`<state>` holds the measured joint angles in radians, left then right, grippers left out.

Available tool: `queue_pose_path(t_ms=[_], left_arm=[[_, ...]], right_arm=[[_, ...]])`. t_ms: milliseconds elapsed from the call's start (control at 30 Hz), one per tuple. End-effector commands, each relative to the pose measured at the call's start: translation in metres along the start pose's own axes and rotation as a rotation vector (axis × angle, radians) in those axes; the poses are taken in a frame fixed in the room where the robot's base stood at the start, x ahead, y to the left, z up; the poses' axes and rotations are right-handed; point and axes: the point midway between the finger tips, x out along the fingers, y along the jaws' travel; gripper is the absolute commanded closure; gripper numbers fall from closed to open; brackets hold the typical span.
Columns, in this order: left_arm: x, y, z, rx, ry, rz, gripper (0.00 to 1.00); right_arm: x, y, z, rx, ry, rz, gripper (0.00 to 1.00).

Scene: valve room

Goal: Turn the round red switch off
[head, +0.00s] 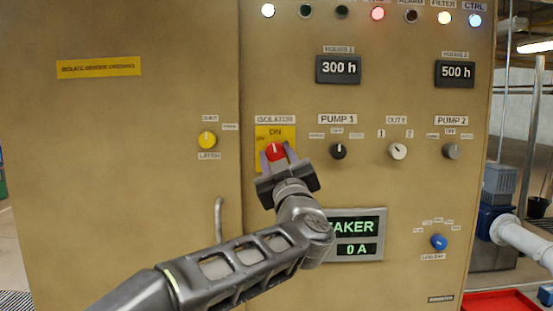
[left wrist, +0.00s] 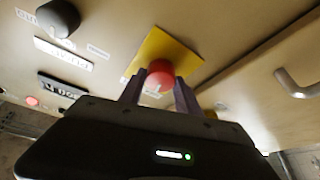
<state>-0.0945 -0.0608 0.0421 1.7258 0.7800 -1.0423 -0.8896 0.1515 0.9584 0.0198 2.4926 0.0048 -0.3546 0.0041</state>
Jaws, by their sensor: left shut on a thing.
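The round red switch (head: 275,152) sits on a yellow plate (head: 262,134) under the ISOLATOR label on the tan cabinet. Its white mark points up, towards the word ON on the plate. My left gripper (head: 277,158) is at the switch, with one finger on each side of it, and is shut on it. In the left wrist view the red switch (left wrist: 160,74) shows between the two fingers (left wrist: 160,92), in front of the yellow plate (left wrist: 172,50). My right gripper is not in view.
A yellow latch knob (head: 207,140) is to the left, above a door handle (head: 218,220). Black pump 1 (head: 338,151), white duty (head: 398,151) and grey pump 2 (head: 451,151) knobs are to the right. A display (head: 357,250) and a blue knob (head: 439,242) are lower down.

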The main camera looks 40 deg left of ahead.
Motion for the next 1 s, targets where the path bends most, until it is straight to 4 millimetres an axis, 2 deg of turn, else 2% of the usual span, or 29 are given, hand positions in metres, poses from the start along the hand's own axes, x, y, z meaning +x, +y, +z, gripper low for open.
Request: queue_pose_path(t_ms=[433,1000], left_arm=[[0.0000,0.0025,-0.0003,-0.378,-0.009,-0.158,1.00],[0.0011,0.0040,-0.0029,-0.878,-0.021,-0.369,1.00]], right_arm=[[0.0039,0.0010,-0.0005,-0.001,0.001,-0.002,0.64],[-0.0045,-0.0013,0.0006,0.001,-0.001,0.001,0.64]])
